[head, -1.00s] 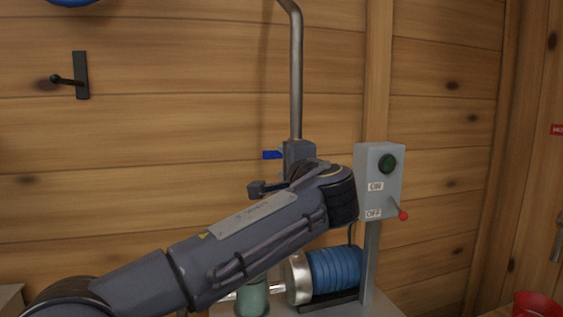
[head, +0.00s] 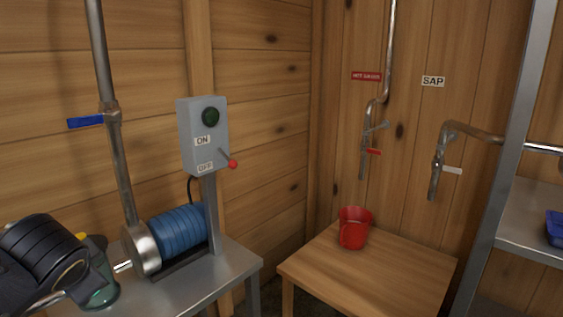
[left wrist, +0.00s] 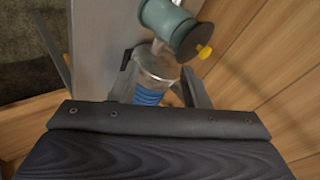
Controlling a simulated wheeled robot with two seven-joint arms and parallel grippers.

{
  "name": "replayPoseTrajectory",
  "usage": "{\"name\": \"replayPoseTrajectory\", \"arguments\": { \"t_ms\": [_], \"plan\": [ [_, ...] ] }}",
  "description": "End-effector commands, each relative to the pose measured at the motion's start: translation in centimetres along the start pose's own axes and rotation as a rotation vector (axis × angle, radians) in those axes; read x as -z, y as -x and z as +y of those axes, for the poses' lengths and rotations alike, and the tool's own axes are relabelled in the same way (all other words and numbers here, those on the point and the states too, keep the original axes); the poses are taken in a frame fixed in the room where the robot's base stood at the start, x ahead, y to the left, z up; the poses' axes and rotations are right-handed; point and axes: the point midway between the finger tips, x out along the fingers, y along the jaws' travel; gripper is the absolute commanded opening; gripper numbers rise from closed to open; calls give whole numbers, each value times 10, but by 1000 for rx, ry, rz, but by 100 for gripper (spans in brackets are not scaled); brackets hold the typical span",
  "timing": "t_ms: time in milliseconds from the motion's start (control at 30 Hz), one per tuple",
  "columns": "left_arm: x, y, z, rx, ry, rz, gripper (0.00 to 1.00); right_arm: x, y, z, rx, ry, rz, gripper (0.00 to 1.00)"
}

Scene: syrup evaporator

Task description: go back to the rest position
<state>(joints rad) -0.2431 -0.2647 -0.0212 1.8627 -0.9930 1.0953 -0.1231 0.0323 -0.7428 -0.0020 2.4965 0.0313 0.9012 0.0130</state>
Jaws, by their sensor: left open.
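My left arm (head: 40,258) shows at the lower left of the head view, in front of the left end of the metal stand; its gripper cannot be made out there. In the left wrist view my left gripper (left wrist: 158,88) is open, its grey fingers apart with nothing held between them. Beyond them are the blue ribbed motor (left wrist: 148,97) and a green cylinder (left wrist: 168,25) with a yellow knob. I cannot tell the distance to them. My right gripper is in neither view.
The blue motor (head: 178,231) and a grey switch box (head: 190,140) with a red-knobbed lever stand on the metal stand (head: 225,268). A red jug (head: 354,230) stands on a wooden table (head: 400,270) below two taps. A metal shelf (head: 520,225) is at the right.

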Motion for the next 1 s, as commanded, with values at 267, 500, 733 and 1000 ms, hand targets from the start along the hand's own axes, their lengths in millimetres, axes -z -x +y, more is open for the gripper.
{"name": "replayPoseTrajectory", "arguments": {
  "t_ms": [267,500,733,1000],
  "plan": [
    [-80,17,150,-481,426,-16,42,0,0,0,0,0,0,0],
    [-102,41,234,-736,749,-42,42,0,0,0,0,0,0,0],
    [-87,79,221,-795,831,-48,42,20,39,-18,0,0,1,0],
    [-62,131,172,-794,828,-48,42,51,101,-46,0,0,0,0]
  ]
}}
